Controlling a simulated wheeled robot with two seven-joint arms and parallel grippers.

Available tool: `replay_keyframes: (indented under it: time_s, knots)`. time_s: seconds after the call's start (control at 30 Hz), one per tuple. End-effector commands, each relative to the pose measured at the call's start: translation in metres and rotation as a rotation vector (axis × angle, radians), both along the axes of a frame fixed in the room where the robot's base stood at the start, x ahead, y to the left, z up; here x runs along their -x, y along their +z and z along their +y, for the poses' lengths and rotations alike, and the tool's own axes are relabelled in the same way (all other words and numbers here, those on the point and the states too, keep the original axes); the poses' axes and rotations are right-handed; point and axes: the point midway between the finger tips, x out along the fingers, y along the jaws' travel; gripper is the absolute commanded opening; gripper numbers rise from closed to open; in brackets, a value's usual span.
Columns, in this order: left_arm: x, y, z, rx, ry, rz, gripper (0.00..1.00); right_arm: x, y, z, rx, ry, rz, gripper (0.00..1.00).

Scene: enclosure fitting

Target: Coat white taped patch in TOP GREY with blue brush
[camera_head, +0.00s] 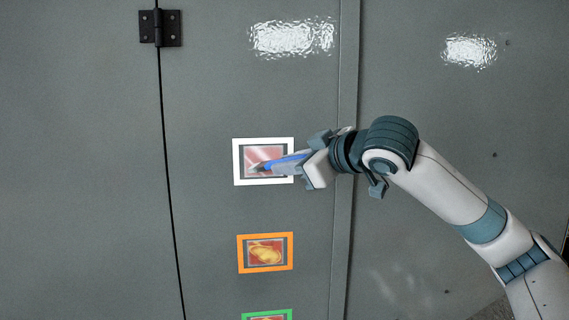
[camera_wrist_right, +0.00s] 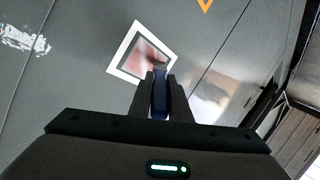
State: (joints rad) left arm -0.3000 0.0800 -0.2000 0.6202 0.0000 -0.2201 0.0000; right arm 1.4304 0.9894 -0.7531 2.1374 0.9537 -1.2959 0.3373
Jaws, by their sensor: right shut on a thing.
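The white taped patch (camera_head: 236,162) is a white square frame on the grey metal panel, with a reddish-pink inside and pale streaks or shine across it. In the right wrist view the white frame (camera_wrist_right: 122,46) is just beyond the fingertips. My right gripper (camera_head: 302,163) is shut on the blue brush (camera_head: 283,163) and comes in from the right. The brush points left, and its tip lies over the inside of the white frame; I cannot tell whether it touches. In the right wrist view the brush (camera_wrist_right: 160,92) shows between the fingers. My left gripper is not in view.
An orange taped patch (camera_head: 241,254) with a yellow blotch sits below the white one, and a green taped patch (camera_head: 245,316) is cut off at the bottom edge. A black hinge (camera_head: 160,28) is at the upper left. A vertical seam (camera_head: 347,90) runs right of the patches.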

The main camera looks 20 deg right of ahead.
Motion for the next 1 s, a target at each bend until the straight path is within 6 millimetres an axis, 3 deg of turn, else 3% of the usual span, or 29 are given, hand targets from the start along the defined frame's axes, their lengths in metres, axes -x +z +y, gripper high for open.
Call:
replay_keyframes:
  time_s: [1.0]
  knots:
    - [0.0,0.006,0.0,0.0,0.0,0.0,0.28,0.002,0.001,-0.018,0.0,-0.004,-0.001,0.0]
